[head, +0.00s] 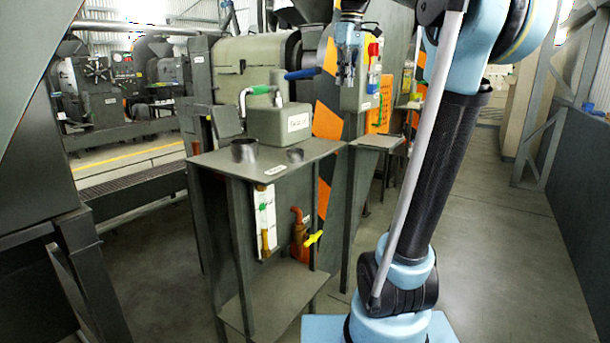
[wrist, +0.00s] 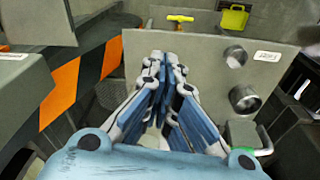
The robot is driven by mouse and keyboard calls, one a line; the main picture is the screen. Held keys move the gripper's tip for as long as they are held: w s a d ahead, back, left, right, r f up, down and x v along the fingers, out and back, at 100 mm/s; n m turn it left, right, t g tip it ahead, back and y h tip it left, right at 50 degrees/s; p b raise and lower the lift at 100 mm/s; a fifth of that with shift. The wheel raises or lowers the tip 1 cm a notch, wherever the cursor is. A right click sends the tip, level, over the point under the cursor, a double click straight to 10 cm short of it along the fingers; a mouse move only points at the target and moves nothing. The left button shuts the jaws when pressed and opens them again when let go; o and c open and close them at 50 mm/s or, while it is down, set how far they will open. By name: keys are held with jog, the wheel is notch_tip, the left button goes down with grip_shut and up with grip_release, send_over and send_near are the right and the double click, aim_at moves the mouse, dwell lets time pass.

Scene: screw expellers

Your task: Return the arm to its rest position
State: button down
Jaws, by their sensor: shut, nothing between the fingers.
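My arm (head: 436,170) stands at the right of the head view on its light-blue base, with its upper part bent over at the top. My gripper (head: 348,72) hangs at the upper middle of the head view, in front of the machine and pointing down. In the wrist view my gripper (wrist: 167,62) has its fingertips close together, with nothing held between them. In the head view it appears above and behind the right end of the grey stand. I cannot tell its exact distance from the machine.
A grey stand (head: 222,164) carries a box with a green-handled lever (head: 260,90) and two short cylinders. A yellow-handled valve (head: 313,238) sits below; it also shows in the wrist view (wrist: 180,18). Clear floor (head: 500,240) lies right of my arm.

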jog(key=s+d+f+m, duration=0.2)
jog(key=s+f, duration=0.6)
jog(key=f, duration=0.6)
jog(key=s+d+f+m, duration=0.2)
jog(key=s+f+m, duration=0.2)
jog(key=s+f, duration=0.4)
jog(key=s+d+f+m+t, duration=0.1)
jog(key=s+d+f+m, duration=0.2)
jog(key=f, duration=1.9)
jog(key=s, duration=0.5)
jog(key=shift+s+f+h, duration=0.25)
jog(key=shift+s+h, duration=0.15)
jog(key=shift+w+f, duration=0.2)
jog(key=shift+w, duration=0.25)
jog(key=shift+a, duration=0.1)
